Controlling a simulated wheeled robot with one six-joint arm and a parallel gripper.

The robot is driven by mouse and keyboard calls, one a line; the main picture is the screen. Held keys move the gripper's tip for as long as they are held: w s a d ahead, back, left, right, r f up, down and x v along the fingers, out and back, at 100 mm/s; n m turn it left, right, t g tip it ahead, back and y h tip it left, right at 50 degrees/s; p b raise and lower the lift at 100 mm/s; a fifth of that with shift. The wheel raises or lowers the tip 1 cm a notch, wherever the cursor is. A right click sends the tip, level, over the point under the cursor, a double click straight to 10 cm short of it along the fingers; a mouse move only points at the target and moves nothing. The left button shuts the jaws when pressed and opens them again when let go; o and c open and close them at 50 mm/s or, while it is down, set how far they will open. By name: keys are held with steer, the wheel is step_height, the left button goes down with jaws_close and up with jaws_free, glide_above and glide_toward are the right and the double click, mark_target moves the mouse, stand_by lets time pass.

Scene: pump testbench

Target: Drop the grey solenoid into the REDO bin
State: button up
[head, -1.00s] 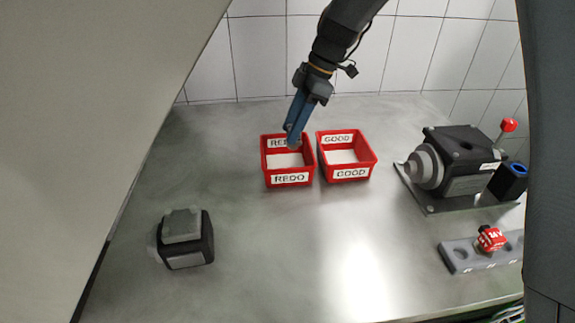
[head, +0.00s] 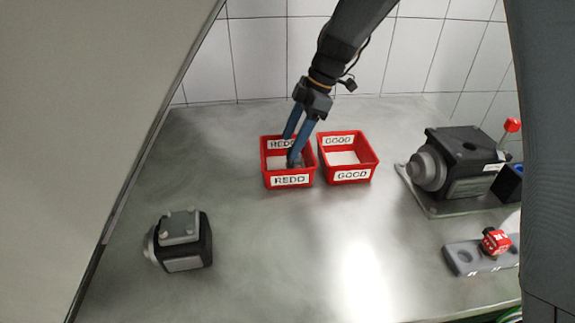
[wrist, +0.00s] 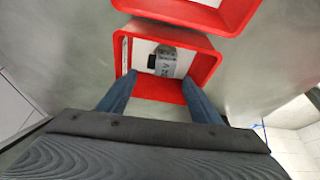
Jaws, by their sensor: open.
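The REDO bin (head: 290,181) is a red box with white labels, left of the GOOD bin. My gripper (head: 291,150) reaches down at the REDO bin with its blue fingers spread apart, open. In the wrist view the fingers (wrist: 158,100) are apart at the near edge of the REDO bin (wrist: 203,70). The grey solenoid (wrist: 163,62) lies inside that bin on the white floor, beyond the fingertips and with dark lettering on it. In the head view, a grey shape (head: 297,162) in the bin beside a finger is partly hidden.
The red GOOD bin (head: 347,176) stands just right of the REDO bin and looks empty. A black pump (head: 461,165) stands at the right on a plate. A grey holder (head: 470,258) carries a red block (head: 495,242). A black-and-grey unit (head: 184,241) sits front left. The middle table is clear.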

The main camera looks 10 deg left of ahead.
steer(key=s+b+v, duration=0.1)
steer(key=b+v, duration=0.1)
steer(key=v, duration=0.5)
steer(key=shift+w+r, duration=0.4)
steer(key=shift+w, duration=0.15)
steer(key=shift+d, duration=0.1)
